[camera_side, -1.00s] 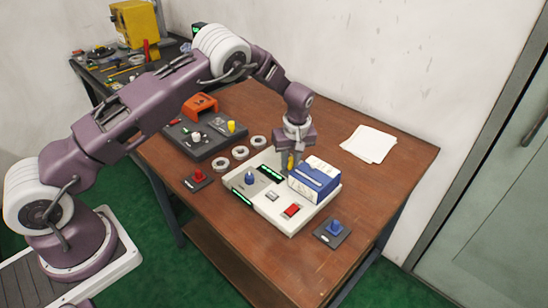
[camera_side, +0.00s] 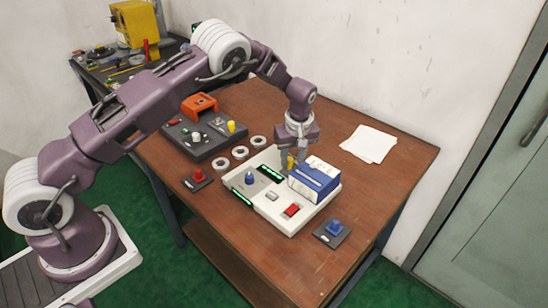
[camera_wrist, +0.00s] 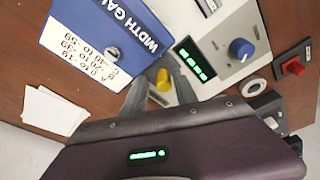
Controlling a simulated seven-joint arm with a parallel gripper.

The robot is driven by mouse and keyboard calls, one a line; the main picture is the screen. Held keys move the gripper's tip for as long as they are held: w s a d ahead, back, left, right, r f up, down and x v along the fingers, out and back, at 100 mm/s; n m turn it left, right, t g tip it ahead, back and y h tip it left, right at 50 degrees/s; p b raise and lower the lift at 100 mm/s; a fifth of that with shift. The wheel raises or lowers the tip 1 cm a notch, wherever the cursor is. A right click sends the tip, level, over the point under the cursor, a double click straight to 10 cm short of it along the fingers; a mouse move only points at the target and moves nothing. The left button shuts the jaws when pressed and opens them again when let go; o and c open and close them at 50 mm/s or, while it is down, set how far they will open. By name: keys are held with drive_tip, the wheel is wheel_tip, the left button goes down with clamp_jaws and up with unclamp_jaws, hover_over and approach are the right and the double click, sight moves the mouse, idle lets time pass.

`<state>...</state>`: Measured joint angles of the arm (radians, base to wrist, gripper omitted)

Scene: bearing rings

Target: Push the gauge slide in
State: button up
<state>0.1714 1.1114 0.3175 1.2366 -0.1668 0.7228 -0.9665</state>
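The blue gauge block (camera_side: 314,182) with white labels stands on the right part of the white panel unit (camera_side: 262,208). In the wrist view the gauge block (camera_wrist: 105,38) shows at upper left, with "WIDTH GAU…" lettering cut off. A yellow knob (camera_wrist: 163,79) stands close beside it; it also shows in the side view (camera_side: 291,162). I cannot tell which part is the slide. My gripper (camera_side: 300,154) is above the panel's back edge, beside the block. In the wrist view my gripper (camera_wrist: 157,80) has its fingers apart, with the yellow knob showing between them; contact is unclear.
The panel carries a blue knob (camera_side: 249,178), a red switch (camera_side: 291,210) and green displays. Three pale rings (camera_side: 240,152) lie behind it. A red button box (camera_side: 198,178), blue button box (camera_side: 333,232) and dark fixture (camera_side: 196,138) stand around. Paper (camera_side: 369,143) lies right.

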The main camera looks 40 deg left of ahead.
drive_tip(key=shift+a+r, duration=0.1)
drive_tip(key=shift+r, duration=2.75)
drive_tip(key=s+d+r+m+t+h, duration=0.1)
drive_tip(key=s+r+m, duration=0.1)
drive_tip(key=s+r, duration=0.75)
drive_tip(key=s+d+r+m+t+h, duration=0.1)
drive_tip(key=s+r+m, duration=0.35)
drive_tip(key=r, duration=0.85)
drive_tip(key=s+d+r+m+t, duration=0.1)
drive_tip(key=s+m, duration=0.4)
drive_tip(key=s, duration=2)
drive_tip(key=shift+d+t, duration=0.15)
drive_tip(key=shift+t, duration=0.55)
drive_tip(key=shift+w+r+m, duration=0.1)
drive_tip(key=shift+m, duration=0.15)
